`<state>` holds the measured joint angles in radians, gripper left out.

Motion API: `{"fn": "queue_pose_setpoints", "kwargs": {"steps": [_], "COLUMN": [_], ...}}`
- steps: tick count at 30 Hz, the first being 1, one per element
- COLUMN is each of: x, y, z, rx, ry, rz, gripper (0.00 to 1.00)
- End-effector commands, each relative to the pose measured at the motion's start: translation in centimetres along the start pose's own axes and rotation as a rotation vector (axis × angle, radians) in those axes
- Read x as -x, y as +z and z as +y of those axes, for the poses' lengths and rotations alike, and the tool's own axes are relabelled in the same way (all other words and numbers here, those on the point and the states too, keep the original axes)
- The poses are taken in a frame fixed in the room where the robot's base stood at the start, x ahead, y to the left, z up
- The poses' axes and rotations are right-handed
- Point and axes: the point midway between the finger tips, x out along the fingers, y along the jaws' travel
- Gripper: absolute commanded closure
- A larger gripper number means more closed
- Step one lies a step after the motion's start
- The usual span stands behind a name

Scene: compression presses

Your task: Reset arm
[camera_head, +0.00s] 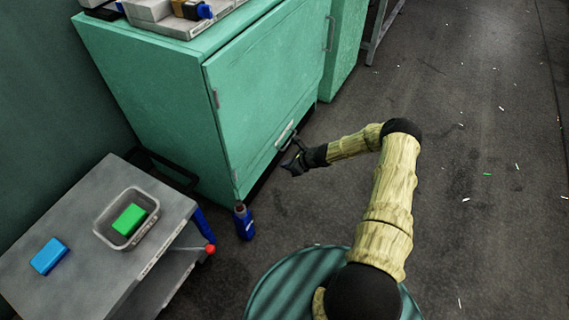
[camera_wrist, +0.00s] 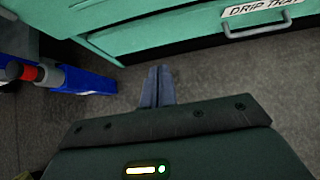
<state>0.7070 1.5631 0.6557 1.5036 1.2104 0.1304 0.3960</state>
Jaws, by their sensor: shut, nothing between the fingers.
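My arm reaches out from my base at the bottom of the head view. My gripper (camera_head: 291,165) hangs in front of the green cabinet (camera_head: 262,95), near the drawer handle at its lower edge. In the wrist view my gripper's two fingers (camera_wrist: 158,88) lie together, shut and empty, over the floor. The handle of the "DRIP TRAY" drawer (camera_wrist: 257,27) shows at the upper right there, apart from the fingers.
A grey cart (camera_head: 75,215) stands at the left with a blue block (camera_head: 49,256) and a grey tray (camera_head: 103,236) holding a green block (camera_head: 130,219). A blue bottle-like object (camera_head: 243,223) stands beside the cart. The floor at the right (camera_head: 480,200) is open, with small scraps.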

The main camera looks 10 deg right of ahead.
Motion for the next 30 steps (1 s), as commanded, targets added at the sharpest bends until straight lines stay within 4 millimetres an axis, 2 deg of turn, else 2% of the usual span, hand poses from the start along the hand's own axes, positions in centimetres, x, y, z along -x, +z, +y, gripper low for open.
{"fn": "queue_pose_setpoints", "kwargs": {"steps": [11, 16, 20, 30], "x": [0.3, 0.9, 2.5, 9.5], "y": [-0.3, 0.9, 3.2, 9.2], "z": [-0.4, 0.2, 1.4, 6.0], "rx": [-0.006, 0.071, 0.248, 0.835], "ry": [-0.006, 0.011, 0.049, 0.191], "rz": [0.000, 0.013, 0.042, 0.153], "gripper": [1.00, 1.00, 1.00, 1.00]}}
